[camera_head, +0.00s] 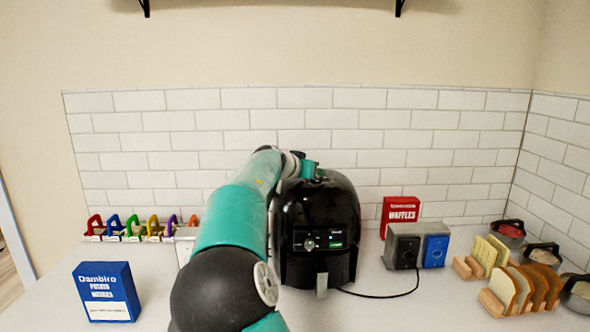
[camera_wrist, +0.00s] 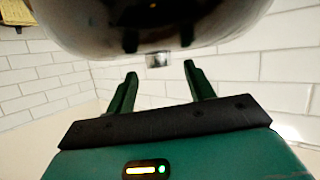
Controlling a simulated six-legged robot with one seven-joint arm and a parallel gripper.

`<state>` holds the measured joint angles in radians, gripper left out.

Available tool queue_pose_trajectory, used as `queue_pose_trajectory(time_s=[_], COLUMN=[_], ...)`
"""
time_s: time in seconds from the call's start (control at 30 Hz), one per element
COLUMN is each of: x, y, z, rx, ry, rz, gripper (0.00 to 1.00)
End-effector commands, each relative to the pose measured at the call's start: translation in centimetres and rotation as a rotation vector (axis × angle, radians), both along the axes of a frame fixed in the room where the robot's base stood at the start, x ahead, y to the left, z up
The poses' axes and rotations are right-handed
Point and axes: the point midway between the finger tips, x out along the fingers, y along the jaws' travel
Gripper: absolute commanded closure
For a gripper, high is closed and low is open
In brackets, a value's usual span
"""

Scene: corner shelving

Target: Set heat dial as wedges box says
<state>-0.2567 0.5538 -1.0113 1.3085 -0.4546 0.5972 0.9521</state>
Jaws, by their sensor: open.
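The blue potato wedges box (camera_head: 105,290) stands upright on the counter at the front left, with white print on its face; the small lower print is too small to read. The black air fryer (camera_head: 320,215) stands at the centre. Its front panel has a round dial (camera_head: 309,245), a small light and a green display (camera_head: 336,245). My teal arm reaches past its left side, and the arm's end shows near the fryer's top. In the wrist view, my gripper (camera_wrist: 160,72) is open and empty. A dark, shiny rounded body, likely the fryer, fills the top of that view, close to the fingertips.
A black cord crosses the counter.

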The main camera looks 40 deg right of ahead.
Motion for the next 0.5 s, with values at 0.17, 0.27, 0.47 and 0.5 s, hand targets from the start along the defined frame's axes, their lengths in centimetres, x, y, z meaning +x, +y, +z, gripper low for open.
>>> queue_pose_trajectory(time_s=[0.17,0.27,0.47,0.5], x=[-0.9,-1.5,-2.5,-2.7], y=[2.8,4.2,7.0,7.5], z=[1.2,1.8,3.0,3.2], rx=[0.001,0.001,0.001,0.003], ry=[-0.001,0.000,0.000,-0.001], rz=[0.004,0.003,0.004,0.004], gripper=[0.47,0.47,0.47,0.47])
